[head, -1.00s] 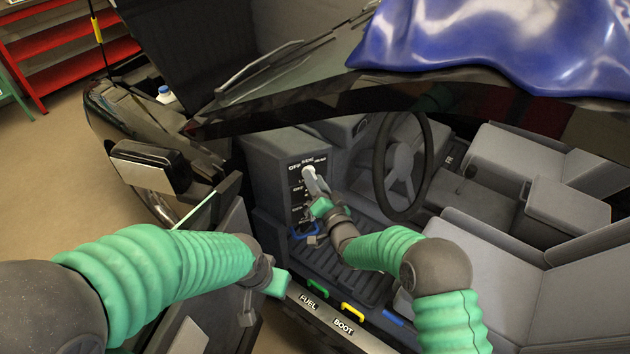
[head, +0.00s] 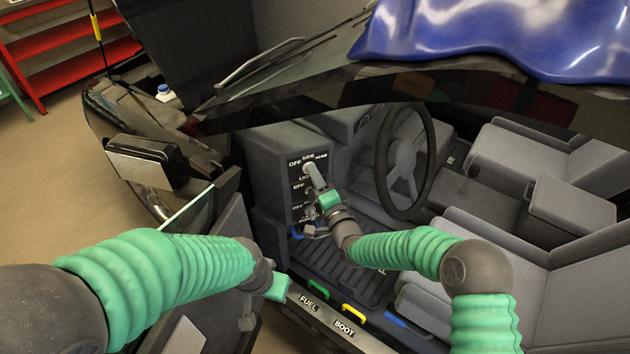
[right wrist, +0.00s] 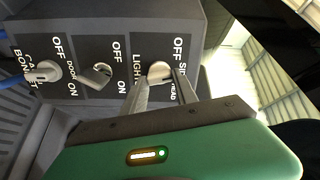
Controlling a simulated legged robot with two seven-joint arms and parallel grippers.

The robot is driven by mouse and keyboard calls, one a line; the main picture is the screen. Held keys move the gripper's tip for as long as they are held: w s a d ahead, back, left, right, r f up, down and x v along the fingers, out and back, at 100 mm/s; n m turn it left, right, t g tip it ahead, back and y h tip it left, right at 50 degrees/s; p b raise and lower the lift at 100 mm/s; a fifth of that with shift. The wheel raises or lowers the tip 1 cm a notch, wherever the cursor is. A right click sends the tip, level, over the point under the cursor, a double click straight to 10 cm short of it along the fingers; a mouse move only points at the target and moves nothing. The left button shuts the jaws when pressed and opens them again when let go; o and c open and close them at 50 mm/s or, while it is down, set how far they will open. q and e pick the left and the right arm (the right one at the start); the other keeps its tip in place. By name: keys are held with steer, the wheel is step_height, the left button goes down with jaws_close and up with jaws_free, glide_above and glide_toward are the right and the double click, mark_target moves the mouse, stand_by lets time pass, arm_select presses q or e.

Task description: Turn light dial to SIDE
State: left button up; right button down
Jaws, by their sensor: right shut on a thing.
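The light dial (head: 309,168) is a pale round knob at the top of the dark control panel (head: 268,169), with OFF, SIDE and HEAD marked around it. My right gripper (head: 317,178) is at the panel, its fingers shut on the dial. In the right wrist view the dial (right wrist: 160,71) sits between the fingertips of the gripper (right wrist: 163,82), under the words OFF, SIDE and HEAD. The fingers partly hide it, so I cannot tell which mark it points to. My left gripper (head: 276,287) is by the door sill, away from the panel; its fingers are not clear.
Two more controls, a DOOR switch (right wrist: 101,74) and a BONNET knob (right wrist: 43,72), sit beside the dial on the panel. The steering wheel (head: 428,170) is to the right. FUEL and BOOT levers, green (head: 318,289) and yellow (head: 354,314), line the sill.

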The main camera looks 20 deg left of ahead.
steer(key=shift+d+f+m+b, duration=0.1)
steer(key=shift+f+m+b, duration=0.15)
steer(key=shift+m, duration=0.4)
steer(key=shift+d+f+m+b, duration=0.1)
steer(key=shift+m+b, duration=0.15)
steer(key=shift+m, duration=0.4)
steer(key=c, duration=1.1)
jaws_free()
steer(key=shift+c, duration=0.2)
steer(key=shift+o, duration=0.9)
steer(key=shift+r, duration=0.1)
steer(key=p+v, duration=0.1)
steer(key=v, duration=1.5)
steer(key=shift+s+d, duration=0.3)
